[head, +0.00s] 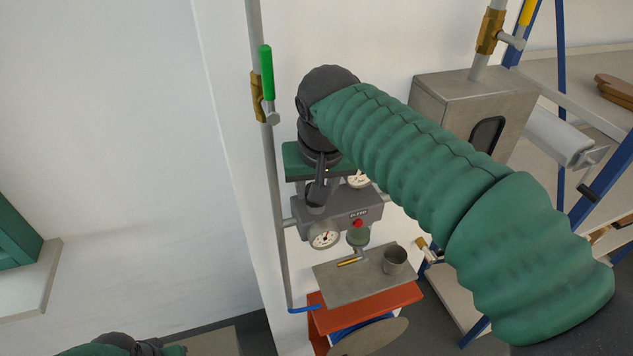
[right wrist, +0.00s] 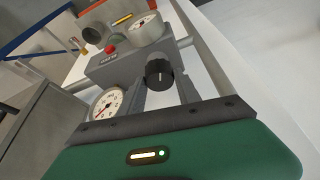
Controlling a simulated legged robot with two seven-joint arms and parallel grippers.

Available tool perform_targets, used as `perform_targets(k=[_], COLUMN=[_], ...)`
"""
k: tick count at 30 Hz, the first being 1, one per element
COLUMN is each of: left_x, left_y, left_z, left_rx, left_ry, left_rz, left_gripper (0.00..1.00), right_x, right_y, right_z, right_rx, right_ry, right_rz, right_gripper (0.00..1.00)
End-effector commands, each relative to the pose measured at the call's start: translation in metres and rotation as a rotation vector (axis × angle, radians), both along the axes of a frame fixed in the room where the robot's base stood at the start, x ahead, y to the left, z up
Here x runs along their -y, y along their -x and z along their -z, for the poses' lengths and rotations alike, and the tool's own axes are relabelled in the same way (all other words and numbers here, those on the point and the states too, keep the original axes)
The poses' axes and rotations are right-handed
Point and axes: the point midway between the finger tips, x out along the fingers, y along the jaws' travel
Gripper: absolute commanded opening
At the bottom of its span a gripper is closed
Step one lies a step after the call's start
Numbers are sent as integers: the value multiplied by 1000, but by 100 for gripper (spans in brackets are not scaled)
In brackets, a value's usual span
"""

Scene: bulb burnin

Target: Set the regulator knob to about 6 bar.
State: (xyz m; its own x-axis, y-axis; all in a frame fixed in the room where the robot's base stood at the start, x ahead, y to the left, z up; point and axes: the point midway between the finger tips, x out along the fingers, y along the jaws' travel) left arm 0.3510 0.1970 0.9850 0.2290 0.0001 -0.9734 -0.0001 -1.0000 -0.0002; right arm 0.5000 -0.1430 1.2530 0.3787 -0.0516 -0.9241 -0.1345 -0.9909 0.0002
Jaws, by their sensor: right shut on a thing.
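The regulator is a grey block (head: 338,212) on a pipe by the wall, also seen in the right wrist view (right wrist: 125,66). Its black knob (right wrist: 159,73) carries a white mark. White dial gauges sit at its front (head: 324,235) and back (head: 359,181); they also show in the right wrist view (right wrist: 106,104) (right wrist: 145,27). Their readings are too small to tell. My right gripper (right wrist: 160,84) is shut on the knob, one finger on each side. In the head view the hand hides much of the knob. My left gripper (head: 172,350) is at the bottom edge, mostly cut off.
A red button (head: 358,223) is on the regulator. Below is a grey shelf (head: 345,291) with a metal cup (head: 395,260) and a yellow-handled tool (head: 351,261). A green-handled valve (head: 267,75) is on the pipe at left. A grey box (head: 452,100) is at right.

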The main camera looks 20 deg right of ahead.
Motion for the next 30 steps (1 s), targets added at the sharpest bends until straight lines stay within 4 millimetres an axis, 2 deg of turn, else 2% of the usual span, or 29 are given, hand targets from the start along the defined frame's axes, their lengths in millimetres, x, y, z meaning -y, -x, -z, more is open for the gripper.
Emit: perform_targets(k=[16,17,21,30], left_x=[0,0,0,0], left_y=[0,0,0,0], left_z=[-2,-2,-1,-1], left_rx=[0,0,0,0], left_ry=[0,0,0,0], left_rz=[0,0,0,0], left_gripper=[0,0,0,0], right_x=[0,0,0,0], right_y=[-1,-1,-1,0], right_z=[-1,-1,-1,-1], right_rx=[6,6,4,2], right_ry=[0,0,0,0], right_rz=[28,28,28,28], right_gripper=[0,40,59,61])
